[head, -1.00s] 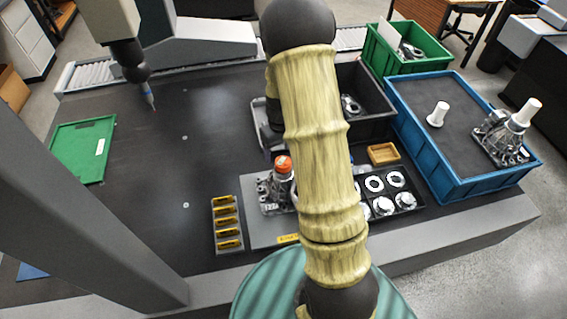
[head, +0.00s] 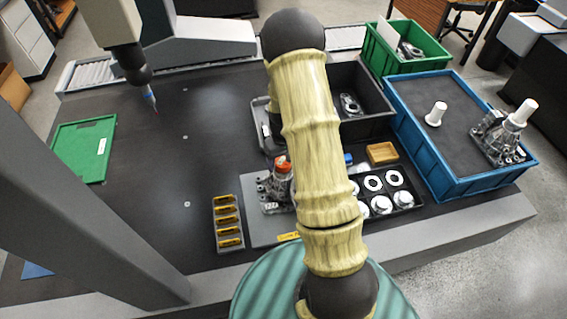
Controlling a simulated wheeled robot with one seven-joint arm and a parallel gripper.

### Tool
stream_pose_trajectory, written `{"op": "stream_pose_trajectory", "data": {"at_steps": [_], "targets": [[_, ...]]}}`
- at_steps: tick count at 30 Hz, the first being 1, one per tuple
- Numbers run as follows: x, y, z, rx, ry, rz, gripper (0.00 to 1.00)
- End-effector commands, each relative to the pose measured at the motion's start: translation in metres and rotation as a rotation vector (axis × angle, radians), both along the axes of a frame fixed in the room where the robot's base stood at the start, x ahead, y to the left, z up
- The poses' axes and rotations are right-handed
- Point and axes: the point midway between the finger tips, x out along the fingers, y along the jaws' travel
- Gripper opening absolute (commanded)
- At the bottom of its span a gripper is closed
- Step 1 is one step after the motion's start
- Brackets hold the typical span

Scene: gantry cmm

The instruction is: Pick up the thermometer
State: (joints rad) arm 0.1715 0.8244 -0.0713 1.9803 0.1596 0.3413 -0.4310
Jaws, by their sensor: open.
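I cannot make out a thermometer for certain in the head view. A small blue item (head: 348,158) shows beside my arm, partly hidden by it; I cannot tell what it is. My arm crosses the middle of the view and covers part of the table. My gripper is hidden behind it. A grey tray (head: 262,128) is partly covered by my arm.
A metal casting with an orange-red top (head: 283,164) stands on a grey plate (head: 262,232). A slotted holder (head: 228,222), part tray (head: 408,204), wooden box (head: 382,152), black bin (head: 378,122) and blue crate (head: 440,185) surround it.

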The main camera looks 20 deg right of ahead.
Motion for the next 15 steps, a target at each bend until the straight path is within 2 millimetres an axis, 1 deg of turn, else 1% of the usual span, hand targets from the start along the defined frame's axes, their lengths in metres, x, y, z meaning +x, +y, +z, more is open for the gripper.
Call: {"op": "stream_pose_trajectory", "data": {"at_steps": [9,11,15], "targets": [[-0.0001,0.0000,0.0002,0.000,0.000,0.000,0.74],[-0.0001,0.0000,0.0002,0.000,0.001,0.000,0.62],[-0.0002,-0.0002,0.0003,0.000,0.001,0.000,0.35]]}}
